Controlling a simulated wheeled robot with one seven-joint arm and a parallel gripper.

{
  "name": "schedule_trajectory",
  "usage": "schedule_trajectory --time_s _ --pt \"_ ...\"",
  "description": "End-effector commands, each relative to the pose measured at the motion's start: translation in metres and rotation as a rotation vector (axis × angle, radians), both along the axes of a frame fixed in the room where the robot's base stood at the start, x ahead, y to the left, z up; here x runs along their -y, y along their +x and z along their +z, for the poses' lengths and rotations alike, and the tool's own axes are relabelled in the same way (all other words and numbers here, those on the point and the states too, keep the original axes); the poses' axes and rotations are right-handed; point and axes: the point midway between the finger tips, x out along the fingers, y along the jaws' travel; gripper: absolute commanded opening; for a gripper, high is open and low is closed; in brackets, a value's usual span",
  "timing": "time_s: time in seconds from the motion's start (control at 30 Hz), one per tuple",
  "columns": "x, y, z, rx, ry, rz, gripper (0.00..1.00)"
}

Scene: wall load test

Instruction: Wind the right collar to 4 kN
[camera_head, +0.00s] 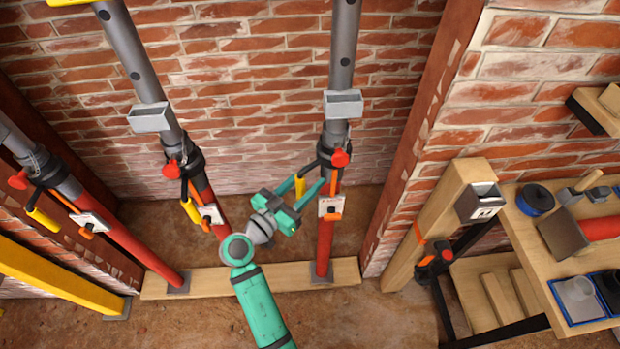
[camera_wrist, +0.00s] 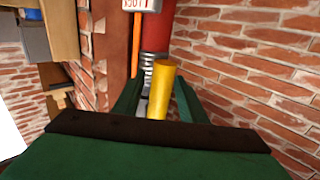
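The right prop has a black collar (camera_head: 327,154) with a red knob (camera_head: 340,158) and a yellow handle (camera_head: 300,186) hanging on its left side. A white gauge plate (camera_head: 331,206) with orange parts sits below it on the red tube (camera_head: 325,245); its reading is too small to tell. My green gripper (camera_head: 306,191) is beside the right prop with its fingers on either side of the yellow handle. In the wrist view the yellow handle (camera_wrist: 162,88) stands between the spread fingers (camera_wrist: 158,100), with a gap visible on its left.
The middle prop (camera_head: 190,165) and the left prop (camera_head: 45,170) carry similar collars and yellow handles. A timber post (camera_head: 435,225) and a bench (camera_head: 540,232) with tools stand at right. Brick wall lies behind.

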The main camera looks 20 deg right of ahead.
Motion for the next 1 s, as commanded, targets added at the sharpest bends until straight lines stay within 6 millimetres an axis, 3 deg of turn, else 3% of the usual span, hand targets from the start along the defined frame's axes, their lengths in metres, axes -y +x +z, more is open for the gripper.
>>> schedule_trajectory --time_s 0.43,0.6,1.0 --pt "0.009 0.005 0.000 0.000 0.001 0.000 0.38" --pt "0.009 0.005 0.000 0.000 0.001 0.000 0.00" --pt "-0.002 0.005 -0.001 -0.001 0.001 0.056 0.00"
